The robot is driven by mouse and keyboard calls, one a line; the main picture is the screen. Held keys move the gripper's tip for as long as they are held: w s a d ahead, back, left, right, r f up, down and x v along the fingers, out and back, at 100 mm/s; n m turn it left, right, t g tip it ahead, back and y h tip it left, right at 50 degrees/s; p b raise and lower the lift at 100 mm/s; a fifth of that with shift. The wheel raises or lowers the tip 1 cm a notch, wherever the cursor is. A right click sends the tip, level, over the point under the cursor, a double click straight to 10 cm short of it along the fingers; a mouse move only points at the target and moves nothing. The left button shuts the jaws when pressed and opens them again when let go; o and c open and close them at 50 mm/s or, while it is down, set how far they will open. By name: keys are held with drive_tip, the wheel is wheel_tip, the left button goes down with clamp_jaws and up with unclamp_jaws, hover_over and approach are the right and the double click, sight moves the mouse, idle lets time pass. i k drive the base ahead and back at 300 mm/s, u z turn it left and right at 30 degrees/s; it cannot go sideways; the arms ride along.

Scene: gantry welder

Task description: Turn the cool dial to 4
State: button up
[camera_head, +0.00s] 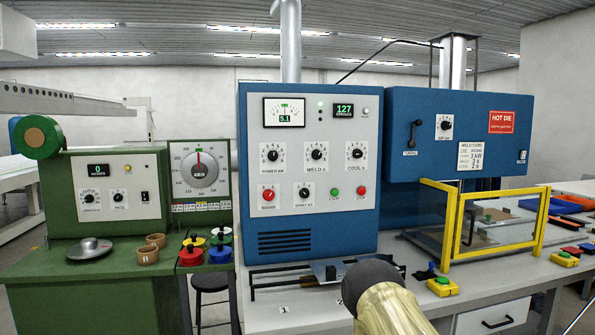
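The cool dial (355,154) is a black knob on a white label marked "COOL s", on the right of the upper dial row of the blue welder's pale front panel (342,211). Its numbers and pointer setting are too small to read surely. The weld dial (316,154) is just to its left and the power dial (272,155) is farther left. A dark rounded end and pale sleeve, apparently part of my arm, show at the bottom, below the panel and apart from the dial. No gripper fingers show.
A yellow-framed guard (497,231) stands right of the panel, with yellow button boxes (443,287) on the bench. A green machine (107,192) with spools and a round gauge (198,172) is at left. The space before the cool dial looks clear.

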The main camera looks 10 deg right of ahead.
sight(357, 154)
drive_tip(key=k, duration=1.3)
drive_tip(key=z, duration=0.75)
drive_tip(key=i, duration=1.95)
drive_tip(key=u, duration=0.75)
